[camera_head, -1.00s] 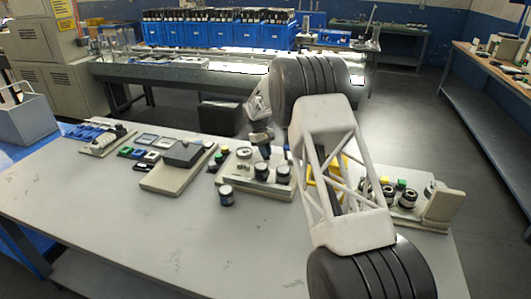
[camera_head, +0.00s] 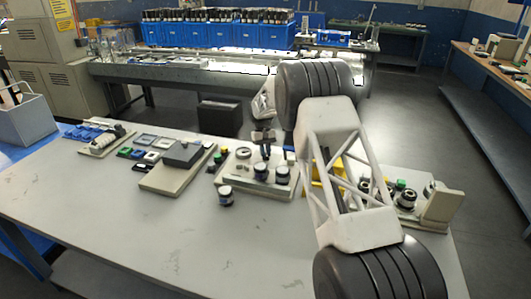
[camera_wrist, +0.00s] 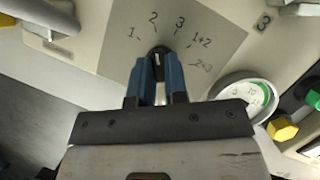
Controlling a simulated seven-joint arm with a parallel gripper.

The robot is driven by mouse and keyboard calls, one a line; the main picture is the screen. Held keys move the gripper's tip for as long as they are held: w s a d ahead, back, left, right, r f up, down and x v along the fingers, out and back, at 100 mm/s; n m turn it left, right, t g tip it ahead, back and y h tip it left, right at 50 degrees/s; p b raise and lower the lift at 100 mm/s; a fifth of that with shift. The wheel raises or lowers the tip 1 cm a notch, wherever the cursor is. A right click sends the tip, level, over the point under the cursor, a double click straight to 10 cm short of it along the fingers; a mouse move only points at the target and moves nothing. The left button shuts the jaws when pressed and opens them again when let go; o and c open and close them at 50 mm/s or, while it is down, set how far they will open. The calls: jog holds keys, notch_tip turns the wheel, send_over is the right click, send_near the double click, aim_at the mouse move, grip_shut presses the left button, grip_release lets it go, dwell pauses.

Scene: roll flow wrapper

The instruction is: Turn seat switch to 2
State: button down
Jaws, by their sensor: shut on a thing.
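The seat switch is a small dark knob (camera_wrist: 158,51) on a grey label plate (camera_wrist: 122,55) marked 1, 2, 3, 1+2 and 2+3, seen in the wrist view. My gripper (camera_wrist: 157,66) has its blue fingers shut on this knob from both sides. The fingers cover most of the knob, so its exact pointing direction is hard to tell; its visible top lies below the 2 and 3 marks. In the head view my gripper (camera_head: 265,150) is small, over the back of the middle panel (camera_head: 230,183), and the switch cannot be made out there.
A round gauge (camera_wrist: 246,96) and a yellow knob (camera_wrist: 282,129) lie right of the switch. In the head view two dark round knobs stand on the panel's front, and a loose dark cylinder (camera_head: 225,196) stands before it. The table front (camera_head: 150,240) is clear.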

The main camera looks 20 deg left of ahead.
jog(key=c, duration=1.1)
grip_release()
jog(key=shift+f, duration=0.1)
jog(key=shift+c, duration=0.2)
jog(key=v, duration=0.8)
jog(key=shift+d, duration=0.1)
